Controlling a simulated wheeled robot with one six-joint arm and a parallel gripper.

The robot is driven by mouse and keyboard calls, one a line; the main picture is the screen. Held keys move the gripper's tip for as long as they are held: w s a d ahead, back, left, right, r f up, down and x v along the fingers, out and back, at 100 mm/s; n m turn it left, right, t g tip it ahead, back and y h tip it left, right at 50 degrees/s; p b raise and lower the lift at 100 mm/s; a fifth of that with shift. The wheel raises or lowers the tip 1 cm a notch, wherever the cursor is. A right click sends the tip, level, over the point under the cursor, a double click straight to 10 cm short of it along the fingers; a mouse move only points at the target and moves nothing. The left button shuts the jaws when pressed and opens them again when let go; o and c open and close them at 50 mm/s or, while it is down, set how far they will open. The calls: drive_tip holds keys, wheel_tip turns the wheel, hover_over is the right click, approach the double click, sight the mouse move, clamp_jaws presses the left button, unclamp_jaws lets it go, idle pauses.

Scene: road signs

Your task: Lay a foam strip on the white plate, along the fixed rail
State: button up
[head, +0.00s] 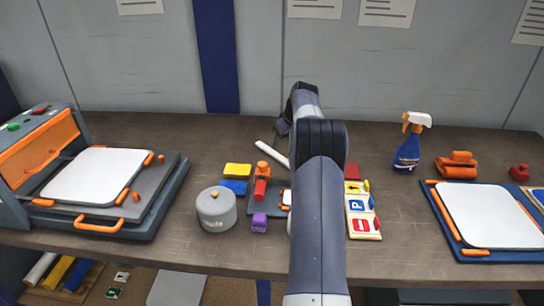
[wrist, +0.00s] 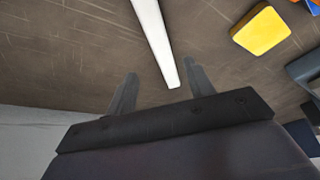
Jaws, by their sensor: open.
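A white foam strip (head: 272,155) lies on the brown bench behind the small blocks, partly hidden by my arm. In the wrist view the strip (wrist: 157,40) runs from the top edge down between the two fingers of my gripper (wrist: 161,72). The gripper is open, and its fingers stand apart from the strip on both sides. One white plate (head: 490,215) lies on a blue board at the right, with an orange rail (head: 446,213) along its left side. Another white plate (head: 95,175) lies on the grey bed of the press at the left, with orange pieces at its edges.
A grey round pot (head: 216,209), yellow block (head: 238,169), blue block (head: 234,187) and purple block (head: 259,221) stand left of my arm. Sign tiles (head: 361,205) lie right of it. A spray bottle (head: 411,142) and orange roller (head: 457,166) stand near the right plate.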

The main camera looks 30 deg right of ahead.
sight(276, 154)
drive_tip(key=x, duration=0.3)
drive_tip(key=p+x, duration=0.1)
drive_tip(key=x, duration=0.2)
drive_tip(key=shift+w+a+f, duration=0.2)
drive_tip(key=shift+w+f, duration=0.05)
drive_tip(key=shift+w, duration=0.15)
drive_tip(key=shift+c, duration=0.3)
clamp_jaws()
